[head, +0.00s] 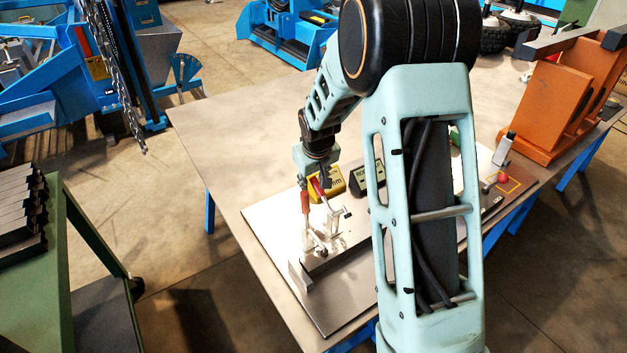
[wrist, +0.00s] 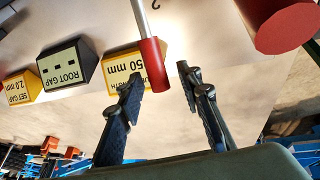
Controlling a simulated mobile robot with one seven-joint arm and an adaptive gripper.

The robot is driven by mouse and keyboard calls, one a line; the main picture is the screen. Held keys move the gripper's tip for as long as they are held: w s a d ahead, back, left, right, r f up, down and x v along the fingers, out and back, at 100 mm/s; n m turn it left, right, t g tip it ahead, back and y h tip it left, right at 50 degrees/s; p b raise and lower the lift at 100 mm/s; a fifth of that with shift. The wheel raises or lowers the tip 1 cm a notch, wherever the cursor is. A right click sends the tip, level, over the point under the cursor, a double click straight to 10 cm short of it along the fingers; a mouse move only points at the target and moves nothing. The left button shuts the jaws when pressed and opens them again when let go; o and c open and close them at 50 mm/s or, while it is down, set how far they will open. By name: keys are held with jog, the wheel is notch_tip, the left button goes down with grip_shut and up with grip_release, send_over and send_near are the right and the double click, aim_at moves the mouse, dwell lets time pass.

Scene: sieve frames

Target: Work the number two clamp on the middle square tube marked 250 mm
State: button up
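My gripper (head: 326,180) is over the near end of the bench, by two red-handled clamps. One red handle (head: 305,203) stands upright; another (head: 318,188) leans beside my fingers. In the wrist view my gripper (wrist: 161,80) is open, its fingers spread. The end of a red handle (wrist: 152,66) on a metal rod shows in the gap, nearer the left finger; contact cannot be told. A large red cylinder (wrist: 285,22) is close at the upper right. The grey square tube (head: 305,274) lies on the plate below the clamps. No clamp number is readable.
A yellow block (head: 329,189) reading "50 mm" also shows in the wrist view (wrist: 118,66). Beside it are a dark ROOT GAP block (wrist: 68,68) and a yellow SET GAP block (wrist: 20,86). An orange fixture (head: 565,100) stands right. The bench's left part is clear.

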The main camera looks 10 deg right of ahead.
jog(key=shift+w+f, duration=0.15)
jog(key=shift+f, duration=0.2)
jog(key=shift+c, duration=0.2)
grip_shut()
